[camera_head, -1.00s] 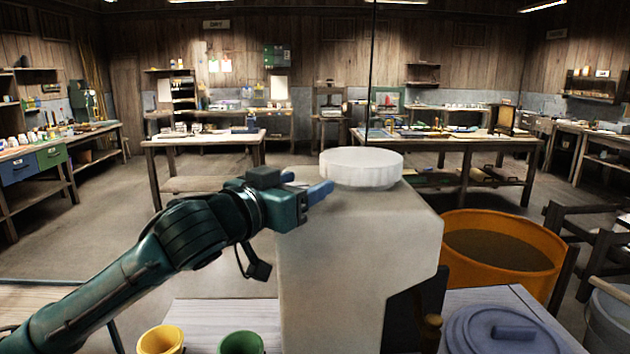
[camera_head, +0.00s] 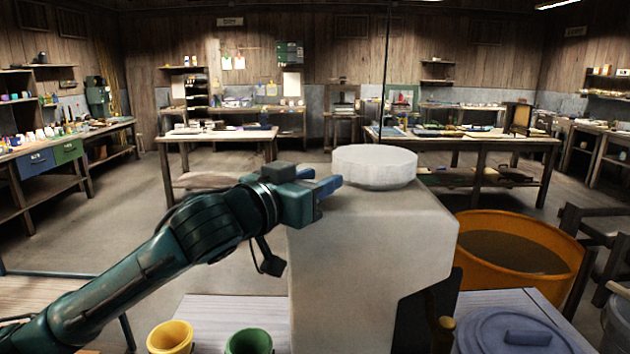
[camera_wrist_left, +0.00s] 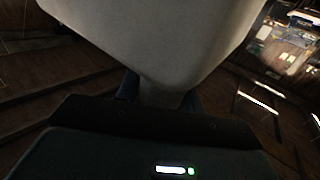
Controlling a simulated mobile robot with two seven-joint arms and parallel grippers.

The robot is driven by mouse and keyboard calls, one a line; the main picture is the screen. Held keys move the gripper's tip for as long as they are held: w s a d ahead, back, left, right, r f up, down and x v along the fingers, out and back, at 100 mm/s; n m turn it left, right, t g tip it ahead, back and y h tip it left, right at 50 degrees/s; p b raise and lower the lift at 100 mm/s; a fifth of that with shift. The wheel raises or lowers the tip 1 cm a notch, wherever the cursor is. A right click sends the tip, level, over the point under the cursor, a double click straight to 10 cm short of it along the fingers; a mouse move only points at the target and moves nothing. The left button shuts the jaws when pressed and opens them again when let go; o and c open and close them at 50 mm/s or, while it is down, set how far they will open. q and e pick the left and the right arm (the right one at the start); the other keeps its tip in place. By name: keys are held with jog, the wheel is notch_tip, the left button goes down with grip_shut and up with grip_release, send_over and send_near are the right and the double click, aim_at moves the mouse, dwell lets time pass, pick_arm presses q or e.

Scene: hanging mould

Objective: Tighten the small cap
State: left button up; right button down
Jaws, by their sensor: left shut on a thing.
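A large pale mould (camera_head: 375,260) stands upright in the middle of the head view. A round white cap (camera_head: 374,168) with a ridged side sits flat on its top. My left gripper (camera_head: 326,185) reaches in from the left to the mould's upper left, beside the cap and apart from it. In the left wrist view, the mould (camera_wrist_left: 150,35) fills the top and narrows to a pale part between the dark fingers of my left gripper (camera_wrist_left: 163,97). The gripper is shut on that part; its tip is mostly hidden. No separate smaller cap can be made out. My right gripper is out of view.
A yellow cup (camera_head: 171,338) and a green cup (camera_head: 248,342) stand front left of the mould. An orange tub (camera_head: 525,250) and a blue-grey lid (camera_head: 515,335) are at the right. A thin dark line (camera_head: 386,80) runs up behind the cap. Benches stand further back.

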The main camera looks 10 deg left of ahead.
pick_arm(q)
jog(key=shift+r+m+g+h+p, duration=0.15)
jog(key=shift+m+g+h+p, duration=0.35)
jog(key=shift+h+p, duration=0.3)
jog(key=shift+m+h+p, duration=0.3)
jog(key=shift+p, duration=0.15)
jog(key=shift+s+d, duration=0.1)
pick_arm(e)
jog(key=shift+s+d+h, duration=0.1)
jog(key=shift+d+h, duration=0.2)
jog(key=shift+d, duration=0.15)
pick_arm(q)
jog(key=o, duration=0.7)
jog(key=shift+o, duration=1.4)
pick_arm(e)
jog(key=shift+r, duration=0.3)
pick_arm(q)
jog(key=b+v, duration=0.3)
jog(key=v, duration=1)
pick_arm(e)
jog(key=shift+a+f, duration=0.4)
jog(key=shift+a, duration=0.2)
